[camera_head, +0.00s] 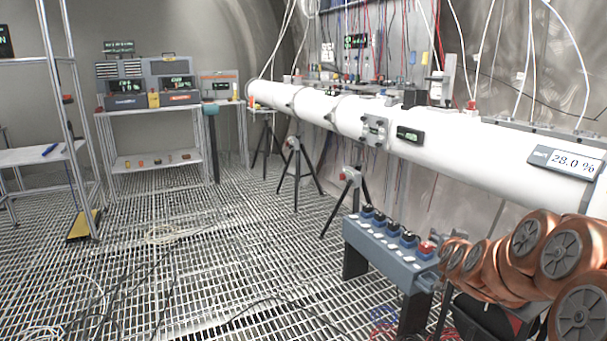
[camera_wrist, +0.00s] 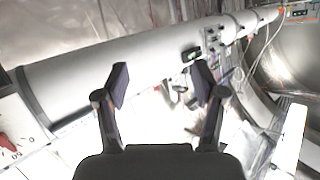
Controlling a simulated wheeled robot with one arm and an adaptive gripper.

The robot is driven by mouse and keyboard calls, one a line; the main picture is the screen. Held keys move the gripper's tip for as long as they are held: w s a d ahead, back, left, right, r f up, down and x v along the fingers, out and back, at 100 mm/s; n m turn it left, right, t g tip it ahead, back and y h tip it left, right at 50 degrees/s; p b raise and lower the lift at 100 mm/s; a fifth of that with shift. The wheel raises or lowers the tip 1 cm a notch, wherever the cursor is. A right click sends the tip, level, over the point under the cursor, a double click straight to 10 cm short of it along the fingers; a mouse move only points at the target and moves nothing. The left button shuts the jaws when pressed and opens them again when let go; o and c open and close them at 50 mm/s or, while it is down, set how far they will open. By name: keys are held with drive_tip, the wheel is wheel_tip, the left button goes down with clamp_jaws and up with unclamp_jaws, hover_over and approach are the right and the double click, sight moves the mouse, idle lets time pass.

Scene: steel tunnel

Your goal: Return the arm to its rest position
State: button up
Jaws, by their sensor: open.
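My gripper (camera_wrist: 164,97) shows in the wrist view with its two dark fingers spread apart and nothing between them. Behind the fingers runs a long white tube (camera_wrist: 110,72), and I cannot tell how far it is from the fingertips. In the head view my copper-coloured arm (camera_head: 535,252) is at the lower right, in front of the near end of the white tube (camera_head: 455,148). My gripper itself cannot be made out in the head view.
A blue-grey box with several knobs (camera_head: 390,250) stands beside my arm. Black tripods (camera_head: 297,178) stand under the tube. Shelving with instruments (camera_head: 150,130) is at the back left. Loose cables (camera_head: 150,285) lie on the grating floor, which is otherwise mostly open.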

drive_tip(key=s+a+f+n+g+y, duration=0.35)
drive_tip(key=s+a, duration=0.55)
drive_tip(key=a, duration=0.3)
drive_tip(key=s+a+f+n+g+y, duration=0.2)
drive_tip(key=s+a+f+g+y, duration=0.2)
drive_tip(key=s+a, duration=0.55)
drive_tip(key=s+a+n+g+h, duration=0.1)
drive_tip(key=s+a+g, duration=0.25)
drive_tip(key=s, duration=1.05)
drive_tip(key=s+a+n+g+h, duration=0.15)
drive_tip(key=s+g, duration=0.35)
drive_tip(key=s, duration=0.9)
wheel_tip(320, 180, up, 18)
drive_tip(key=m+y+p, duration=0.1)
drive_tip(key=p, duration=1.6)
drive_tip(key=shift+t, duration=0.4)
